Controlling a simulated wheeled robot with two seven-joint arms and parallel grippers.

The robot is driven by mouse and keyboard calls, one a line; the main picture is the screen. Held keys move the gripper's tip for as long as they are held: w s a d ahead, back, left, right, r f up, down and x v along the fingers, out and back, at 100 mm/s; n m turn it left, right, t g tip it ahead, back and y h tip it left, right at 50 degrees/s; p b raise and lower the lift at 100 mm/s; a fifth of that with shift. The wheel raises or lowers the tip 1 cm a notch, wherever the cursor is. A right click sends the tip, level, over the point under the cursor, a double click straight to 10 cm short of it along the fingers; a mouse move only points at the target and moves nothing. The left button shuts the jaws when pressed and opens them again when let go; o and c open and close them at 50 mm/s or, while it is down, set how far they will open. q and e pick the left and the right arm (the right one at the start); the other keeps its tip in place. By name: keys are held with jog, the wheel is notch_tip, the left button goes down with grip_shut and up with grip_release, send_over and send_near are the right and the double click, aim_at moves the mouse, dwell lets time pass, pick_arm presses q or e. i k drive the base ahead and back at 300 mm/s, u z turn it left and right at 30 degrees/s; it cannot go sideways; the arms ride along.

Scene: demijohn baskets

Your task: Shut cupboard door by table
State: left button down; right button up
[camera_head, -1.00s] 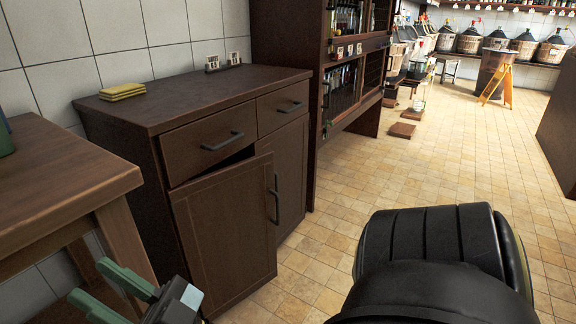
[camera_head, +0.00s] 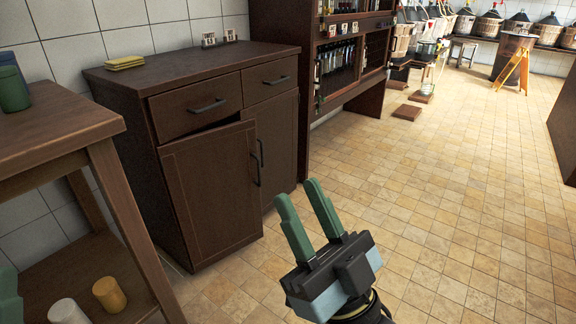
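The dark brown cupboard (camera_head: 215,55) stands by the wall, beside the wooden table (camera_head: 50,125). Its left door (camera_head: 208,190), under a drawer, is slightly ajar, with a dark gap along its top edge. The free edge with the dark handle (camera_head: 255,170) is on the right. The right door (camera_head: 280,140) looks shut. My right gripper (camera_head: 297,205) has two green fingers spread apart with nothing between them. It is right of the ajar door's free edge, apart from it in the picture.
Yellow sponges (camera_head: 125,63) lie on the cupboard top. The table holds dark jars (camera_head: 12,85); its lower shelf holds a yellow jar (camera_head: 109,294) and a white jar (camera_head: 68,312). A bottle cabinet (camera_head: 335,75) stands beyond the cupboard. The tiled floor (camera_head: 440,180) at right is open.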

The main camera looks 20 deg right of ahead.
aim_at(214, 178)
jog(key=z, duration=0.75)
jog(key=i, duration=0.75)
jog(key=z, duration=0.45)
jog(key=i, duration=0.85)
jog(key=u, duration=1.05)
jog(key=i, duration=0.35)
jog(key=u, duration=0.45)
